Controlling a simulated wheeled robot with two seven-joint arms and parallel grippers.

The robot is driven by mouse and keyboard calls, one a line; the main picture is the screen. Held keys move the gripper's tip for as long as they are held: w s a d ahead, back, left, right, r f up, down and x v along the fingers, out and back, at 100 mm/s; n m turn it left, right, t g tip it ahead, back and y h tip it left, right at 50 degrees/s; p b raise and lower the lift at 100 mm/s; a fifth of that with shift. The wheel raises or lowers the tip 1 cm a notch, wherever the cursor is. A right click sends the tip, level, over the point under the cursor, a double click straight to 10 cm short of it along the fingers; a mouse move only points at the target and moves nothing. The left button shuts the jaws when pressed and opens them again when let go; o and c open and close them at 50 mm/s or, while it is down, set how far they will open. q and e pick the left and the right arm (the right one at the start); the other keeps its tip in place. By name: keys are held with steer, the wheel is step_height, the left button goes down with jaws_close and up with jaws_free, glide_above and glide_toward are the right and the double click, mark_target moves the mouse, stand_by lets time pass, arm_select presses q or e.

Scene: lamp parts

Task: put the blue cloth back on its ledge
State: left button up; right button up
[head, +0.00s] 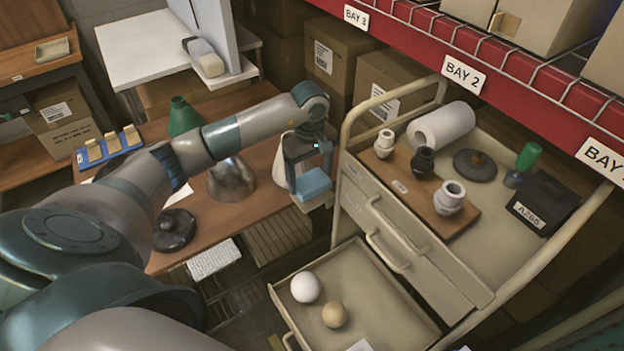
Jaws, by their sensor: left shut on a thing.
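The blue cloth (314,184) shows as a small, folded light-blue block. My left gripper (311,178) is shut on it and points down, holding it between the wooden table and the drawer cart. A white ledge (235,78) runs along the foot of an upright pale panel (213,28) at the back, up and left of the gripper. A pale grey and white block (205,58) lies on this ledge. Whether this is the cloth's own ledge I cannot tell. My right gripper is not in view.
The wooden table (235,215) holds a metal shade (232,178), a green cone (184,116) and a dark base (175,230). The cart's open drawer (375,305) holds two balls and juts out below. Sockets and a white roll (441,125) crowd the cart top.

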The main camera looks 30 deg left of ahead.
mark_target(312, 179)
arm_select(q)
steer(key=shift+w+d, duration=0.1)
steer(key=shift+w, duration=0.2)
steer(key=shift+f+p, duration=0.45)
steer(key=shift+f, duration=0.05)
steer(key=shift+f+p, duration=0.55)
steer(key=shift+f, duration=0.75)
